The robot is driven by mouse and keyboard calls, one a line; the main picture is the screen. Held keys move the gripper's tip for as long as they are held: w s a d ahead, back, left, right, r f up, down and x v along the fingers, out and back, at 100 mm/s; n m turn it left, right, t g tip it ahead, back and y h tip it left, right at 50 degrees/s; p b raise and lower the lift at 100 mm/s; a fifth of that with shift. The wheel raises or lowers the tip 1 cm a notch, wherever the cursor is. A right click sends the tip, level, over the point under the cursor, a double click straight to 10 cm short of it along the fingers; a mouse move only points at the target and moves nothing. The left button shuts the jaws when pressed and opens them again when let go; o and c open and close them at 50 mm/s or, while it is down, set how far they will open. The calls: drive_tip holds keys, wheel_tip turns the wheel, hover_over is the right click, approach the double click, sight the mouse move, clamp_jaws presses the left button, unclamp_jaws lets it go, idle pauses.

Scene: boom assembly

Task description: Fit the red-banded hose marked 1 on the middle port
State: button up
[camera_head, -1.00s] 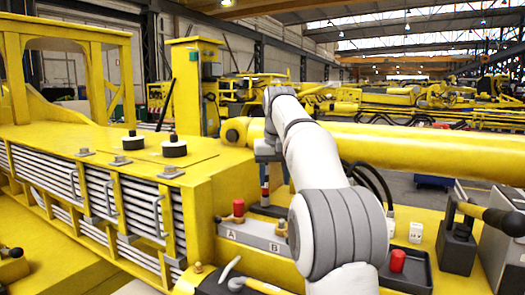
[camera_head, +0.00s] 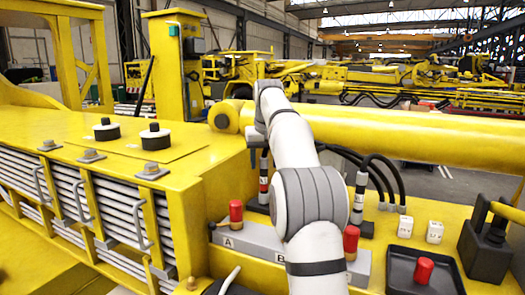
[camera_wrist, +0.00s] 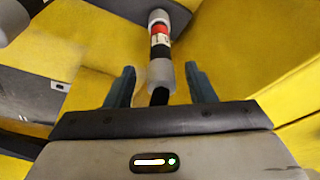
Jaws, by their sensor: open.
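The red-banded hose (camera_head: 263,182) hangs upright just left of my arm in the head view. In the wrist view the hose (camera_wrist: 160,44) has a grey end, a red band and a white label, whose mark is too small to read. My gripper (camera_wrist: 160,70) is open, with one finger on each side of the hose and visible gaps. Its fingertips are hidden in the head view. The grey port block (camera_head: 256,240) bears letters A and B. Red caps stand at its left port (camera_head: 236,211) and right end (camera_head: 351,242). My arm hides the middle port.
Another hose (camera_head: 359,192) with a dark band hangs right of my arm. A black tray (camera_head: 395,283) holds a loose red cap (camera_head: 424,270). Yellow deck surrounds the block.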

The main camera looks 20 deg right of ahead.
sight(264, 168)
drive_tip(key=shift+x, duration=1.25)
drive_tip(key=shift+f, duration=0.2)
drive_tip(key=shift+w, duration=0.1)
clamp_jaws()
